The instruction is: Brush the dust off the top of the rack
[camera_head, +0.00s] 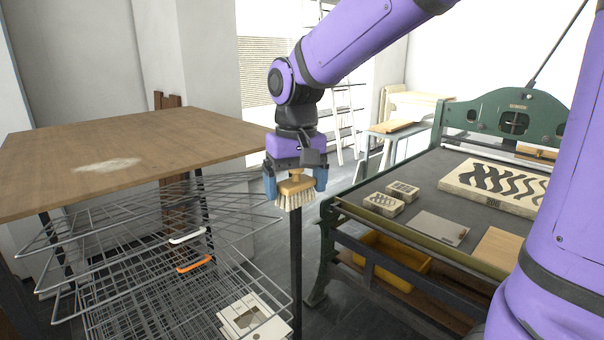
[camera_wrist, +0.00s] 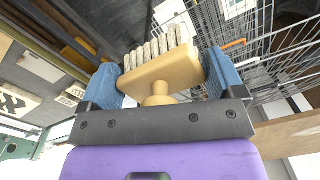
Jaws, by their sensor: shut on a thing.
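My gripper (camera_head: 296,184) is shut on a wooden brush (camera_head: 297,186) with pale bristles pointing down. The brush also shows between the blue fingers in the wrist view (camera_wrist: 160,72). The rack (camera_head: 120,150) has a brown wooden top and wire shelves below. A pale patch of dust (camera_head: 107,165) lies on the left part of the top. My gripper hangs just off the right edge of the top, near its front right corner, and the brush is apart from the wood and seems lower than the top surface.
A green press (camera_head: 450,190) stands at the right, with a patterned stone slab (camera_head: 492,188) and small blocks (camera_head: 384,204) on its bed. A yellow tray (camera_head: 391,262) sits under it. Wire shelves (camera_head: 170,270) jut out below the rack top. The wooden top is otherwise clear.

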